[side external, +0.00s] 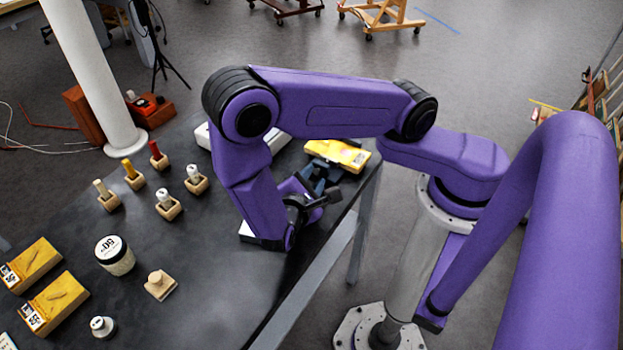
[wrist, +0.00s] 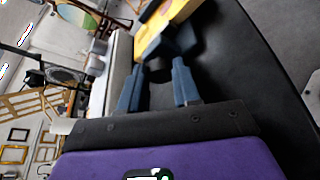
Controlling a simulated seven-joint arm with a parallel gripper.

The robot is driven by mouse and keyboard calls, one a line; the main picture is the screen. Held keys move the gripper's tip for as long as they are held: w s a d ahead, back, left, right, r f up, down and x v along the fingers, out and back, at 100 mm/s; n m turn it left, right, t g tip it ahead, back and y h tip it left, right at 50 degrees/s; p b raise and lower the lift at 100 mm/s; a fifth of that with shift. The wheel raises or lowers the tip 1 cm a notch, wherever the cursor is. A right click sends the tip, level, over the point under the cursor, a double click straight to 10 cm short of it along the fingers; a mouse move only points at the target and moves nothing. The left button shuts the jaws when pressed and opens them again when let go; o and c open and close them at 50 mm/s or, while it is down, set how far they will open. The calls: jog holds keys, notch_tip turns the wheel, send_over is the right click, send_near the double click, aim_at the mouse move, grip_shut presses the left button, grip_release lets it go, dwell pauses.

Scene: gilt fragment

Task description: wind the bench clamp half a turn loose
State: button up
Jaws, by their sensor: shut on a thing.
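The bench clamp (side external: 318,171) is a dark blue-grey thing near the table's right edge, in front of a yellow block (side external: 338,154). In the wrist view the clamp's blue-grey body (wrist: 182,40) stands just beyond my fingertips. My gripper (wrist: 157,78) is shut on a dark rounded part that looks like the clamp's handle (wrist: 158,68), one blue-grey finger on each side. In the side view my purple wrist hides most of the fingers and the grip. The handle's exact turn angle cannot be told.
The black table (side external: 215,270) has free room at its front middle. Several small stoppers or weights in wooden blocks (side external: 168,205), a round jar (side external: 115,255) and yellow boxes (side external: 54,303) stand at the left. A pale box (side external: 275,140) lies behind my arm.

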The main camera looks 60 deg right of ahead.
jog(key=n+g, duration=0.1)
jog(key=n, duration=0.2)
jog(key=shift+w+a+r+g+y, duration=0.1)
jog(key=shift+w+r+g+y, duration=0.1)
jog(key=shift+g+y, duration=0.15)
jog(key=n+g, duration=0.2)
jog(key=n, duration=0.1)
jog(key=shift+w, duration=0.2)
jog(key=n+g, duration=0.2)
jog(key=n, duration=0.1)
jog(key=shift+w+f+g, duration=0.1)
jog(key=shift+w+g, duration=0.1)
jog(key=shift+g, duration=0.05)
jog(key=shift+w+n+g, duration=0.15)
jog(key=shift+n+g, duration=0.55)
jog(key=shift+n, duration=0.6)
jog(key=shift+f, duration=0.1)
jog(key=o, duration=0.8)
jog(key=shift+c, duration=0.2)
